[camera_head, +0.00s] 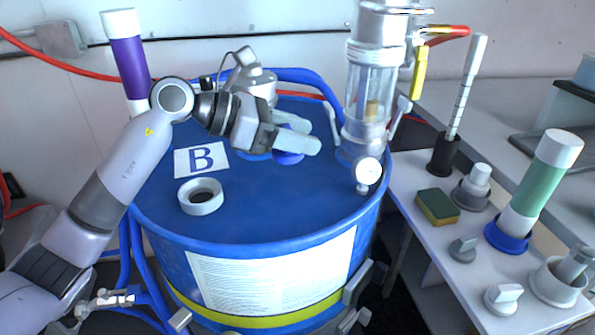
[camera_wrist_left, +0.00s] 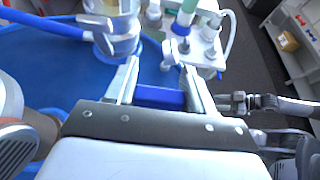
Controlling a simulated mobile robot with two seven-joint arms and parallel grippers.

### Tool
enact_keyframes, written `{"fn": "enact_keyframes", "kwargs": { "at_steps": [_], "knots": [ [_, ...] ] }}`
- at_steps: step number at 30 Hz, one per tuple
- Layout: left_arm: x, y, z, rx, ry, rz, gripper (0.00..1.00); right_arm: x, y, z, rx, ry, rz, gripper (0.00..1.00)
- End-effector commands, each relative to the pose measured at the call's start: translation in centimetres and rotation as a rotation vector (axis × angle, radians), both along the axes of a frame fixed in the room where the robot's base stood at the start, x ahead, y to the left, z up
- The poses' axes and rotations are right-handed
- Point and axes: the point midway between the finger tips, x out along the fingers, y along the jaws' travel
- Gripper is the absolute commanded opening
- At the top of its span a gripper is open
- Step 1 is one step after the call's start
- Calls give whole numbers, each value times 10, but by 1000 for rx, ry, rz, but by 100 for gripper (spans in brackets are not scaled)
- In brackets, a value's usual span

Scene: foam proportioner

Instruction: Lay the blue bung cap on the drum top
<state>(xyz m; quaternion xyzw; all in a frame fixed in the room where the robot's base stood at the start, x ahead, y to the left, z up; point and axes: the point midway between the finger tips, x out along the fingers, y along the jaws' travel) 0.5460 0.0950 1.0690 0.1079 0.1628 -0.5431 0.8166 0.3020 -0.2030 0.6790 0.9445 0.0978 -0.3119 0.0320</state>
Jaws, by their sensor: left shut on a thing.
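My left gripper (camera_head: 304,134) is over the far middle of the blue drum top (camera_head: 262,210), its fingers pointing right. It is shut on the blue bung cap (camera_head: 288,158), which shows partly below and between the fingers. In the left wrist view the cap (camera_wrist_left: 160,97) is a blue band between the two fingertips. The cap is low over the drum top; whether it touches I cannot tell. In the left wrist view a grey arm with a dark joint, likely my right arm with its gripper (camera_wrist_left: 228,102), shows at right, too small to judge.
A pale ring (camera_head: 201,197) and a "B" label (camera_head: 202,159) are on the drum top at left. A clear cylinder (camera_head: 367,100) with a gauge (camera_head: 368,171) stands at its right. The near drum top is clear. A side bench (camera_head: 420,182) holds a sponge (camera_head: 437,207) and several fittings.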

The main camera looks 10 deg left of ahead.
Motion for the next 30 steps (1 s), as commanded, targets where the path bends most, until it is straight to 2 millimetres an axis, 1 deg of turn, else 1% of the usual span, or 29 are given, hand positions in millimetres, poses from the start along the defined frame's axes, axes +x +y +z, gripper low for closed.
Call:
{"fn": "enact_keyframes", "kwargs": {
  "at_steps": [1, 3, 8, 16, 19, 26, 30],
  "knots": [
    [0, 0, -11, -2, 5, 0, 22, 0, 0, 1, 0, 0, 0, 43],
    [0, 0, -22, -1, 3, 0, 22, 0, 0, 1, 1, 0, -1, 43],
    [0, 0, -35, -2, -1, 1, 22, 0, 0, 2, 1, 0, -1, 43],
    [0, 0, -72, -2, 2, 0, 22, 0, 0, 3, 1, 0, -1, 43],
    [0, 0, -78, -1, 0, 0, 22, 0, 0, 3, 1, 0, -1, 43],
    [0, 0, -78, 0, -2, 1, 22, 0, 0, 3, 1, 0, -1, 43],
    [0, 0, -83, -1, -1, 0, 22, 0, 0, -2, 1, -1, -1, 43]
  ]
}}
